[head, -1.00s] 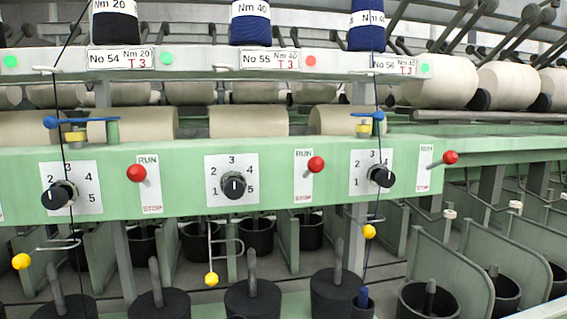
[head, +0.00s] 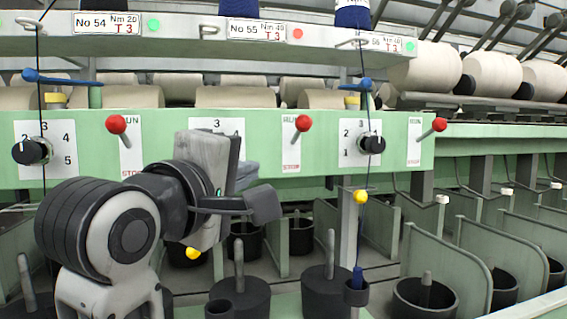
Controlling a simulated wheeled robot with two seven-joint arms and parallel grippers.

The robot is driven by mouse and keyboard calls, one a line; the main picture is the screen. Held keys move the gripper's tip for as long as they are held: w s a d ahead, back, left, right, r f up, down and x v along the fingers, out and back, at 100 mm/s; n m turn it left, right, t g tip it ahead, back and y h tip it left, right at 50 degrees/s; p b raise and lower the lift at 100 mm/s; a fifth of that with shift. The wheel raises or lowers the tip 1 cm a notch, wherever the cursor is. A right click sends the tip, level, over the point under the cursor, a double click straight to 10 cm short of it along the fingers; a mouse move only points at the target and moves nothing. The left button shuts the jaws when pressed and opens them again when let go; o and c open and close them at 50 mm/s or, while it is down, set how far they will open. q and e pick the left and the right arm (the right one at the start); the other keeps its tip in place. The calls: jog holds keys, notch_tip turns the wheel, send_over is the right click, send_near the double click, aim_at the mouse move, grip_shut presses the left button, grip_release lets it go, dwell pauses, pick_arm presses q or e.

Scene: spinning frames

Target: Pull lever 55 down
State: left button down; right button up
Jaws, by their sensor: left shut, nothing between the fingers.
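Lever 55, a red-knobbed lever (head: 303,123), sticks out at the RUN end of its white RUN/STOP plate on the green panel, right of centre in the head view. The label reading No 55 (head: 256,30) is on the white rail above, with a red dot beside it. My left gripper (head: 266,206) is shut and empty, in front of and below the green panel, down and left of the lever and apart from it. My left arm hides most of the dial left of lever 55. My right gripper is not in view.
Similar red levers stand to the left (head: 116,124) and right (head: 439,124). A dial (head: 372,145) lies between lever 55 and the right one. A yellow ball (head: 360,197) hangs below the panel. Dark cans stand underneath. The space directly in front of lever 55 looks clear.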

pick_arm(q)
jog(key=h, duration=0.1)
send_near(299, 131)
jog(key=s+a, duration=0.2)
jog(key=shift+w+r+n+t, duration=0.1)
jog(key=shift+r+n+t, duration=0.2)
jog(key=shift+r+t, duration=0.1)
jog(key=shift+w, duration=0.15)
jog(key=x, duration=0.9)
jog(key=shift+w+d+p, duration=0.1)
jog(key=shift+w+p, duration=0.2)
jog(key=shift+p, duration=0.1)
jog(key=shift+f, duration=0.2)
